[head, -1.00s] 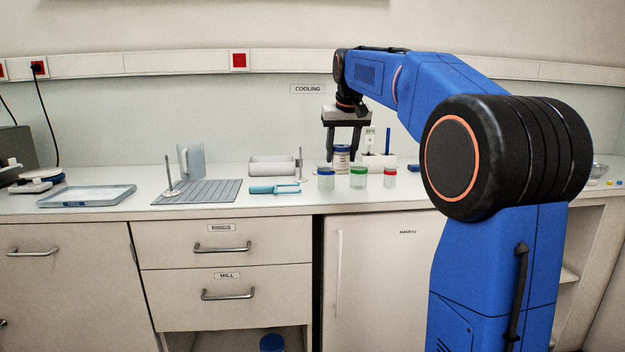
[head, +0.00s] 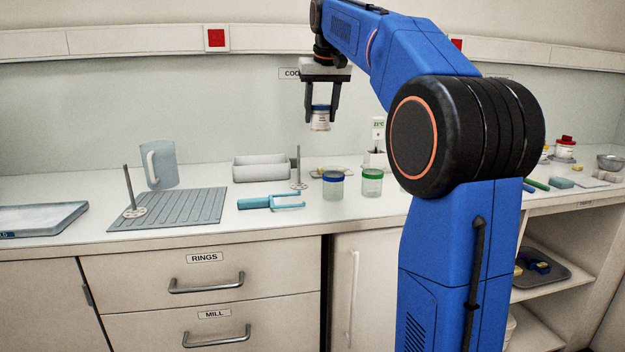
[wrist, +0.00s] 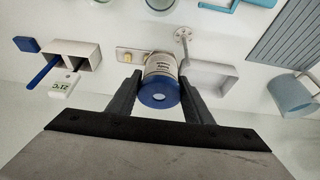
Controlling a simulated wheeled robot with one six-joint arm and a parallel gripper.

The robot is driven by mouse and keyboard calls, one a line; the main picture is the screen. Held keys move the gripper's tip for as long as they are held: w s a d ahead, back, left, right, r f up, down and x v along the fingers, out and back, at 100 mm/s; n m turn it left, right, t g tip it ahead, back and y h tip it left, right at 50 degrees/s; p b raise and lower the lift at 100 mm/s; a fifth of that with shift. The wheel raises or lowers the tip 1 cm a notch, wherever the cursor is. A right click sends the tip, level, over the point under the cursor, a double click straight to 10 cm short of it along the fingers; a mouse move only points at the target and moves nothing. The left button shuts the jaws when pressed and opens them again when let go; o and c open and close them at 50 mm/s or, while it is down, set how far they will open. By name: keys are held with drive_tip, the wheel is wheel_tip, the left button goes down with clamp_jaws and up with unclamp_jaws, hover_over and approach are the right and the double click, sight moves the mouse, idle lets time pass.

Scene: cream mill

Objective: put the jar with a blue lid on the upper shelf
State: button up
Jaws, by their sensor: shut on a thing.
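My gripper (head: 322,103) is shut on a jar with a blue lid (head: 320,119). It holds the jar upright in the air above the back of the counter. In the wrist view the jar (wrist: 159,80) sits between the two fingers, its blue lid towards the camera and a printed label on its side. Another blue-lidded jar (head: 333,186) stands on the counter beside a green-lidded jar (head: 372,184). At the right, open shelves (head: 553,264) show under the counter, the upper one bearing a dark tray (head: 540,270). My arm hides part of the right side.
The counter holds a grey ribbed mat (head: 172,209), a clear jug (head: 161,165), a turquoise tool (head: 268,202), a white bin (head: 260,168) and a thin stand (head: 298,168). Small items and a metal bowl (head: 611,162) stand at the right. The air around the held jar looks clear.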

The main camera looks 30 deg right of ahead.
wheel_tip(320, 180, down, 18)
drive_tip(key=shift+r, duration=0.25)
idle(0.4)
drive_tip(key=shift+f, duration=0.15)
drive_tip(key=o, duration=1.1)
